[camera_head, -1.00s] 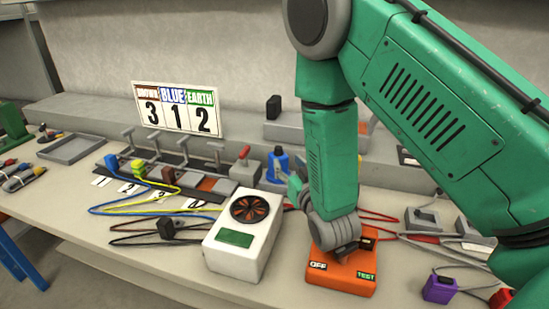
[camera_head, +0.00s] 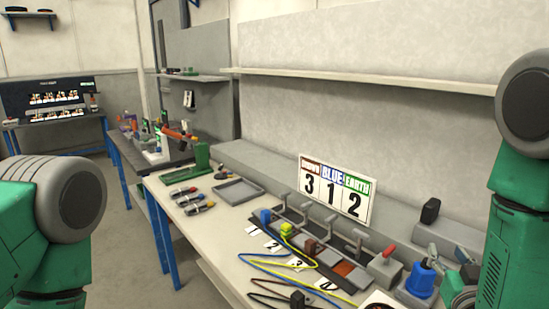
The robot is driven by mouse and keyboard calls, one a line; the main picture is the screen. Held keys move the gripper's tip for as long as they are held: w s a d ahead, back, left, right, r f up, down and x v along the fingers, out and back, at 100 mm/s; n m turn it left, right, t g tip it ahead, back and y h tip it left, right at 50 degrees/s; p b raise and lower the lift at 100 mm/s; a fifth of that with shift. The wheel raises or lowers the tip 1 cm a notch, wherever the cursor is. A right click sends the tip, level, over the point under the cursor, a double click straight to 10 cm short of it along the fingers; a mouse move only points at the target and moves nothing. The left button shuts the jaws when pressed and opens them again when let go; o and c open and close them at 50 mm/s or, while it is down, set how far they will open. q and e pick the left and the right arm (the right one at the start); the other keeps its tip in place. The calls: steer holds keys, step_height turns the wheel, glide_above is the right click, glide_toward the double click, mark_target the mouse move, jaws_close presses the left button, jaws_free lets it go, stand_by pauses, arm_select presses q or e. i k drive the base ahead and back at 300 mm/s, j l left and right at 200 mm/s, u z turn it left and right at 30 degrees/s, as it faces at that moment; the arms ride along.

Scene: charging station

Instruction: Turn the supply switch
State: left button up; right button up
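A grey box with a red-tipped lever (camera_head: 385,263) stands at the right end of the row of clamps in the head view. It looks like the supply switch, but no label on it can be read. Its red handle leans up and to the right. Nothing touches it. My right arm comes down along the right edge. Only a small green and grey part of my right gripper (camera_head: 458,289) shows low at the right, right of the lever box and apart from it. Its fingertips are hidden or out of frame. My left arm shows at the lower left, and its gripper is outside the picture.
A sign reading 3 1 2 (camera_head: 337,190) stands behind the clamps. A blue bottle-like thing (camera_head: 420,281) stands right of the lever box. A grey tray (camera_head: 238,191) and hand tools lie left.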

mark_target(387, 254)
steer(key=k+j, duration=0.15)
steer(key=k, duration=0.35)
steer(key=k+j, duration=0.2)
steer(key=k, duration=0.3)
